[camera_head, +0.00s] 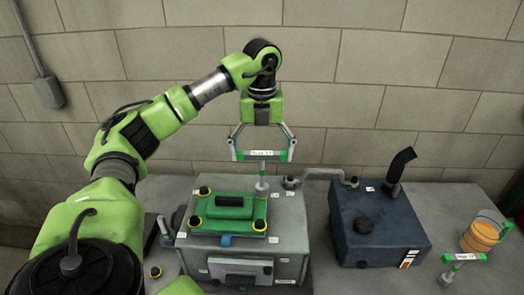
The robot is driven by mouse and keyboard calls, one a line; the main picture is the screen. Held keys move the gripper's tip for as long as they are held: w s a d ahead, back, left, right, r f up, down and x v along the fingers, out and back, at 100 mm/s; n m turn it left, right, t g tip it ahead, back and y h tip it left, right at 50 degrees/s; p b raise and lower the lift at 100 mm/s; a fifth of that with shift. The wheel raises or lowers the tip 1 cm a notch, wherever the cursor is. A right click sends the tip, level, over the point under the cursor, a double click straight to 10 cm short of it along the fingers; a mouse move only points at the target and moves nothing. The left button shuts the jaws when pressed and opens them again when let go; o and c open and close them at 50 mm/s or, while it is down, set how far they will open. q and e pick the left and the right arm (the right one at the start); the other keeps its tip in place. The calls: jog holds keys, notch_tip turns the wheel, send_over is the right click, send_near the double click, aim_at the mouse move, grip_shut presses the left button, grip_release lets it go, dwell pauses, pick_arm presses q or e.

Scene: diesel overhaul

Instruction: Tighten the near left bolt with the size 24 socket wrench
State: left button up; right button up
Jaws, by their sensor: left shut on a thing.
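My left gripper (262,155) is shut on the crossbar of a T-shaped socket wrench (262,170), which has green ends and a white label too small to read surely. The wrench hangs upright, its socket end at the far right corner of a green cover (229,206) on a grey engine block (290,235). I cannot tell whether the socket touches the bolt there. My right gripper is not in view.
A dark blue tank (378,232) with a black pipe stands right of the engine, joined to it by a grey pipe (322,172). Another green-ended wrench (464,257) is at the right, near an orange container (479,237). A block wall is behind.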

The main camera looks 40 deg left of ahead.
pick_arm(q)
jog(key=m, duration=1.7)
jog(key=shift+f, duration=0.1)
jog(key=m, duration=0.4)
jog(key=shift+m, duration=0.4)
